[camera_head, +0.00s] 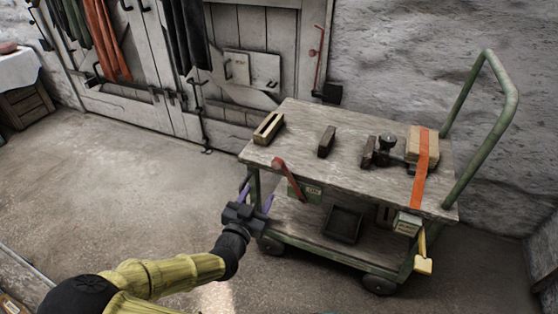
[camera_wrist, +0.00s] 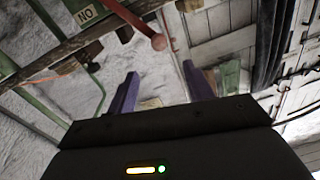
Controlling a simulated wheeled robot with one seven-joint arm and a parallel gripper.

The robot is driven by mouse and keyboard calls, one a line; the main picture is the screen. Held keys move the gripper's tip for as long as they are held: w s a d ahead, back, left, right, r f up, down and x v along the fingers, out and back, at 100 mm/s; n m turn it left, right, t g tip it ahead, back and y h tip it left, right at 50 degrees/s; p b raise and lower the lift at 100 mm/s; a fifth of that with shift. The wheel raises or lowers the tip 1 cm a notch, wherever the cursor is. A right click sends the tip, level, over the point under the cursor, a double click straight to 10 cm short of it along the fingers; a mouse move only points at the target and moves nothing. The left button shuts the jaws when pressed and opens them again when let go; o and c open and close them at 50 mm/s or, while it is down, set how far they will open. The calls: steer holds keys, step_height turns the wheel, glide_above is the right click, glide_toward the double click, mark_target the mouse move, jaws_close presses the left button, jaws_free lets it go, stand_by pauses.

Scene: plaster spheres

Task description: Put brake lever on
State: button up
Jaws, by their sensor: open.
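The red brake lever (camera_head: 290,180) is on the front side of the cart (camera_head: 300,150), near its left end. It is tilted, with its round knob up and to the left. In the wrist view the lever's knob (camera_wrist: 158,42) shows just beyond the purple fingertips, with the shaft running up and left. My gripper (camera_head: 256,196) is open and empty, just left of the lever and apart from it. Its fingers (camera_wrist: 160,70) also show in the wrist view. The lever's lower end is hard to make out in the head view.
The cart top holds several blocks and a box under an orange strap (camera_head: 423,165). A dark tray (camera_head: 343,224) sits on the lower shelf.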

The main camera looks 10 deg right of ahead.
mark_target(278, 159)
steer(key=b+x, duration=0.3)
steer(key=x, duration=1.4)
steer(key=shift+a+r, duration=0.1)
jaws_close()
